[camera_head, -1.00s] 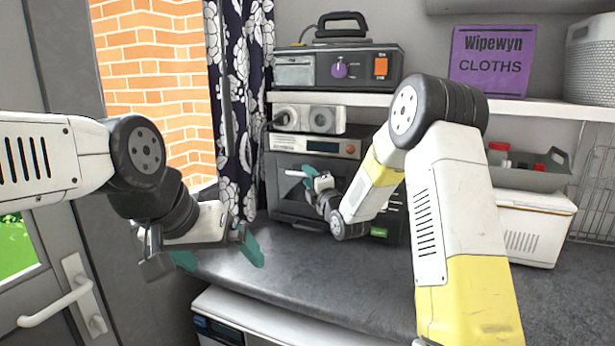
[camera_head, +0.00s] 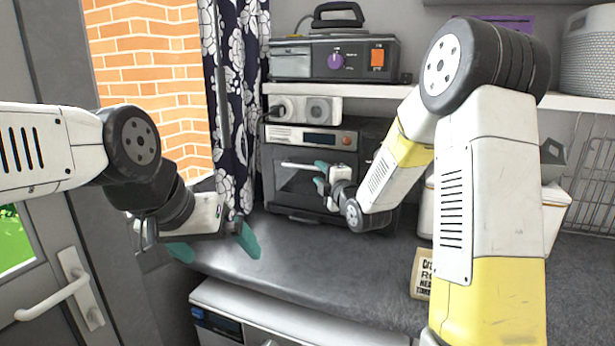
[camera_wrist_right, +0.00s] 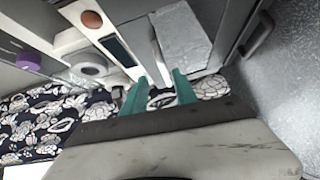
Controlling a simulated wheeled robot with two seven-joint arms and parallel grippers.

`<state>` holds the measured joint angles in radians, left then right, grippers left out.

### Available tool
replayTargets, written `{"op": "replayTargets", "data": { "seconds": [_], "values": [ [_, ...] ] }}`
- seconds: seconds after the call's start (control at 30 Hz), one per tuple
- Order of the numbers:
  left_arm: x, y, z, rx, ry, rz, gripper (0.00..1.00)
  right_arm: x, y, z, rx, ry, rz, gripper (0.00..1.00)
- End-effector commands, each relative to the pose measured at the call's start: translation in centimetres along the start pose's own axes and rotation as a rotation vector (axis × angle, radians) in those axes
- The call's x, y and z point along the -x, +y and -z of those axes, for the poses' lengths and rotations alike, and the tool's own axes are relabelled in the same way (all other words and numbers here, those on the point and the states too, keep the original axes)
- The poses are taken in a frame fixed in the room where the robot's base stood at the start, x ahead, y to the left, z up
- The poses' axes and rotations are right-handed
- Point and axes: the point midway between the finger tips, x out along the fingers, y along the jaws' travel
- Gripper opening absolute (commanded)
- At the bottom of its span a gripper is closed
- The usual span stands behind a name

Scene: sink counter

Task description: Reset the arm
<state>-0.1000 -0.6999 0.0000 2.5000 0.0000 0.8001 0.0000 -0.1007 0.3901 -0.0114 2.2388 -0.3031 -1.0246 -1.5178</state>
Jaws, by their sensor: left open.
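My left gripper (camera_head: 213,246) hangs above the left end of the dark counter (camera_head: 300,262), its teal fingertips spread wide and empty. My right gripper (camera_head: 321,176) is in front of the black-and-silver oven (camera_head: 312,138), near its pale bar handle (camera_head: 300,166). In the right wrist view, the teal fingers of my right gripper (camera_wrist_right: 158,92) stand apart. A pale bar shows just beyond them, and I see nothing clamped between the fingers. Whether a finger touches the handle I cannot tell. My right arm hides the oven's right side.
A shelf (camera_head: 555,102) above holds a dark appliance (camera_head: 335,62). A white box (camera_head: 555,215) and a small sign (camera_head: 421,273) are on the counter at right, partly behind my arm. A floral curtain (camera_head: 232,120) and door handle (camera_head: 55,300) are at left. The counter's front middle is clear.

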Motion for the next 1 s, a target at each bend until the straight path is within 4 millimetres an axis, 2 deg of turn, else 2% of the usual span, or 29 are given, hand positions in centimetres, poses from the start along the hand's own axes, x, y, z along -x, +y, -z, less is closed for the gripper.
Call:
{"op": "replayTargets", "data": {
  "seconds": [0.03,0.1,0.17,0.27,0.37,0.47,0.6,0.7,0.83,0.9,1.0],
  "values": [
    [0.0,0.0,0.0,0.000,0.000,0.000,1.00,1.2,1.5,-0.6,-0.079,-0.028,0.043,0.34],
    [0.0,0.0,0.0,0.000,0.000,0.000,1.00,3.2,2.5,-1.4,-0.220,-0.079,0.124,0.34],
    [0.0,0.0,0.0,0.000,0.000,0.000,1.00,5.4,3.1,-1.9,-0.348,-0.131,0.191,0.34],
    [0.0,0.0,0.0,0.000,0.000,0.000,1.00,9.6,3.7,-2.4,-0.566,-0.230,0.292,0.34],
    [0.0,0.0,0.0,0.000,0.000,0.000,1.00,14.5,3.9,-2.3,-0.791,-0.344,0.381,0.34],
    [0.0,0.0,0.0,0.000,0.000,0.000,1.00,19.9,3.6,-1.6,-1.018,-0.470,0.457,0.34],
    [0.0,0.0,0.0,0.000,0.000,0.000,1.00,27.7,2.7,0.2,-1.309,-0.655,0.546,0.34],
    [0.0,0.0,0.0,0.000,0.000,0.000,1.00,32.3,2.0,1.7,-1.468,-0.771,0.593,0.34],
    [0.0,0.0,0.0,0.000,0.000,0.000,1.00,36.2,1.2,3.1,-1.596,-0.878,0.631,0.34],
    [0.0,0.0,0.0,0.000,0.000,0.000,1.00,37.3,0.9,3.6,-1.629,-0.911,0.642,0.34],
    [0.0,0.0,0.0,0.000,0.000,0.000,1.00,37.9,0.7,3.8,-1.647,-0.930,0.649,0.34]
  ]
}}
